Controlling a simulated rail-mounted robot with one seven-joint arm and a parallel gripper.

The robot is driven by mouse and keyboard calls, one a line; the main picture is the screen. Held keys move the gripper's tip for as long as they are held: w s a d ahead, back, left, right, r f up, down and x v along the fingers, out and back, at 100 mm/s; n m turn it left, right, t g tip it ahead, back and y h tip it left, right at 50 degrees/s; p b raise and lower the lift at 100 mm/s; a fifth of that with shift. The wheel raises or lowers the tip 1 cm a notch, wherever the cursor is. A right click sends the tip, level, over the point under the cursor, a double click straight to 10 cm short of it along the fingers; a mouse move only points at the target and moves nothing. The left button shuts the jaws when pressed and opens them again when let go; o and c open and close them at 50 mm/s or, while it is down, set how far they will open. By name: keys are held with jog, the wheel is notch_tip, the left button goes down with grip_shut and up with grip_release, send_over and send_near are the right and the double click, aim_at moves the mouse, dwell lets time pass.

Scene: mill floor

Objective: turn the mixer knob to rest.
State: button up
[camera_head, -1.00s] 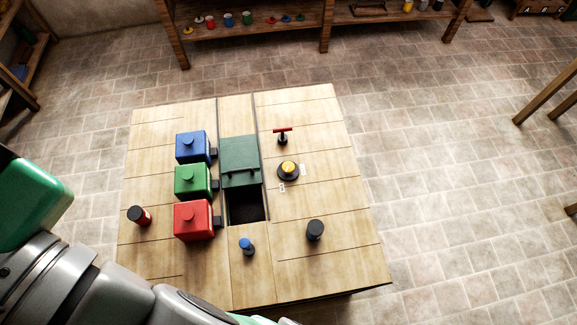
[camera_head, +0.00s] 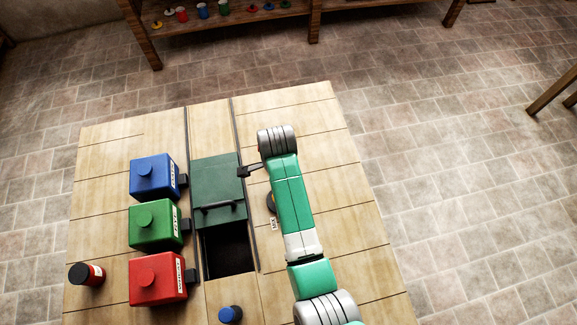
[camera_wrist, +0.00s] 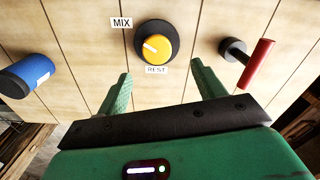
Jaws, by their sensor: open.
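The mixer knob (camera_wrist: 157,47) is a yellow round cap on a black base, seen in the wrist view. Its white pointer line is angled up-left, toward the MIX label (camera_wrist: 121,22). The REST label (camera_wrist: 156,70) lies just below the knob. My gripper (camera_wrist: 161,72) is open and empty, its two green fingers spread wide below and to either side of the knob, apart from it. In the head view my arm covers most of the knob; only a dark sliver of its base (camera_head: 271,200) shows, above the MIX label (camera_head: 274,224).
A red T-handle (camera_wrist: 259,63) stands right of the knob and a blue cylinder (camera_wrist: 30,75) left of it in the wrist view. Blue (camera_head: 154,175), green (camera_head: 154,223) and red (camera_head: 156,278) boxes stand left of a green lid (camera_head: 217,180) and a dark opening (camera_head: 228,248).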

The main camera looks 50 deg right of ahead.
jog(key=shift+s+a+f, duration=0.1)
jog(key=shift+s+f, duration=0.1)
jog(key=shift+f, duration=0.2)
notch_tip(320, 180, down, 7)
jog(key=shift+f+b, duration=0.15)
jog(key=shift+b, duration=0.55)
jog(key=c, duration=1)
